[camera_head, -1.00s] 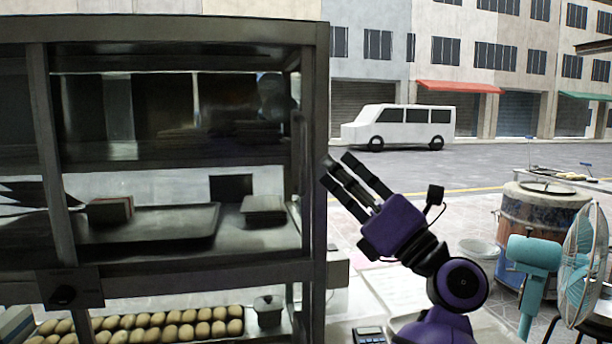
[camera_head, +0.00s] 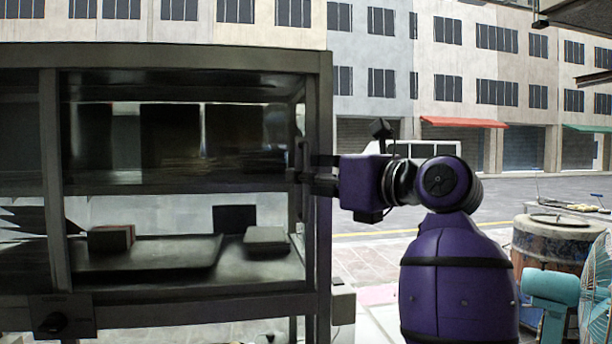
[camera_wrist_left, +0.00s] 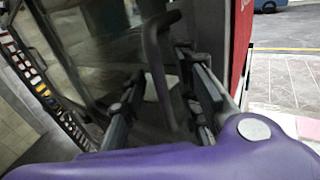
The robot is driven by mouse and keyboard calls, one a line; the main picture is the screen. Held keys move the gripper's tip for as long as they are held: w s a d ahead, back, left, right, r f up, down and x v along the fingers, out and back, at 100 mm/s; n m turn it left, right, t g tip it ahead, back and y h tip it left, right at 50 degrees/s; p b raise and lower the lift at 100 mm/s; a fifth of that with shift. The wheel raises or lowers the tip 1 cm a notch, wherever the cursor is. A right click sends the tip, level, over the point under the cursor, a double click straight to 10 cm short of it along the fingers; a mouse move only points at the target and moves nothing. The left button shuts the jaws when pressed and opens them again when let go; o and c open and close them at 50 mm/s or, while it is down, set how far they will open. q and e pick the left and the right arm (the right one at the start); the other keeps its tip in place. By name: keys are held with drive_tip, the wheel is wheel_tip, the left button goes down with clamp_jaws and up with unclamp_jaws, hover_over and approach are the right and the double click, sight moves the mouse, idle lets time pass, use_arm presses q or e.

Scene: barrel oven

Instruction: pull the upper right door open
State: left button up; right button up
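The upper right door (camera_head: 180,135) is a dark glass pane in the upper bay of a grey metal cabinet and looks closed. Its upright handle (camera_head: 301,150) is at the pane's right edge. My left gripper (camera_head: 312,173) reaches in level from the right, fingers open and across the cabinet's right post at the handle's lower part. In the left wrist view the curved grey handle (camera_wrist_left: 156,65) stands between the two parted fingers of my left gripper (camera_wrist_left: 165,105). Contact with either finger cannot be told. My right gripper is in neither view.
The cabinet's right post (camera_head: 321,240) is beside my fingers. A lower shelf holds trays and a small box (camera_head: 110,238). A barrel (camera_head: 560,245) and a teal fan (camera_head: 590,285) stand at the right. The street behind has free room.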

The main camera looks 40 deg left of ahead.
use_arm(q)
drive_tip(key=shift+a, duration=0.45)
drive_tip(key=c, duration=0.7)
clamp_jaws()
